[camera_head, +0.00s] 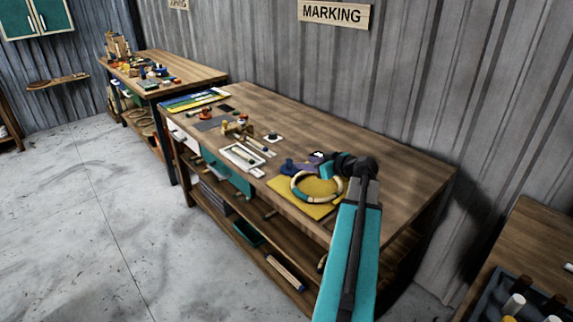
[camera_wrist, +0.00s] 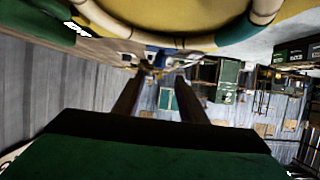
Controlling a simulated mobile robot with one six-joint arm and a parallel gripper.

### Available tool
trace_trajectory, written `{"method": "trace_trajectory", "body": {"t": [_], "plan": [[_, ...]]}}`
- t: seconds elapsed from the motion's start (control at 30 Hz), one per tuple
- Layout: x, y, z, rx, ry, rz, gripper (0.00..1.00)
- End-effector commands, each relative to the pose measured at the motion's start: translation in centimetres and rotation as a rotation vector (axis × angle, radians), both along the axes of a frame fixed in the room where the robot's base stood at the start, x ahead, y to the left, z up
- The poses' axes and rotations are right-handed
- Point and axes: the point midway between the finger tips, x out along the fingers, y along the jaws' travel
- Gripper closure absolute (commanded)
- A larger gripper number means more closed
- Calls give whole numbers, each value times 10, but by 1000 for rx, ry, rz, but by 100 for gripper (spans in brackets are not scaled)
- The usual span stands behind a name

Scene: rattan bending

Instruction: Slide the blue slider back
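A blue block (camera_head: 289,166), which looks like the blue slider, sits at the back left corner of a yellow board (camera_head: 285,188) on the marking bench. A pale rattan ring (camera_head: 296,194) with teal bands lies on the board. My gripper (camera_head: 309,163) is low over the bench, just right of the blue block; whether they touch cannot be told. In the wrist view, my gripper (camera_wrist: 161,74) has its two dark fingers apart, with no object clearly held between them. A small blue patch (camera_wrist: 152,63) shows beyond the fingertips, and the ring (camera_wrist: 195,40) curves above them.
The workbench (camera_head: 400,180) is clear to the right. A white tray (camera_head: 241,156), a small dark knob on a white plate (camera_head: 273,137) and wooden parts lie to the left. A wall stands behind the bench. A second bench (camera_head: 190,70) is farther left.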

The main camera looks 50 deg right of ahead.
Motion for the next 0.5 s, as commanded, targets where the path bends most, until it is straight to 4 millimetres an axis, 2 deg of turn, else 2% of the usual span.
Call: {"method": "trace_trajectory", "body": {"t": [0.27, 0.5], "plan": [[22, -3, -8, 1, 1, 1, 62], [53, -6, -20, 1, 1, 0, 62]]}}
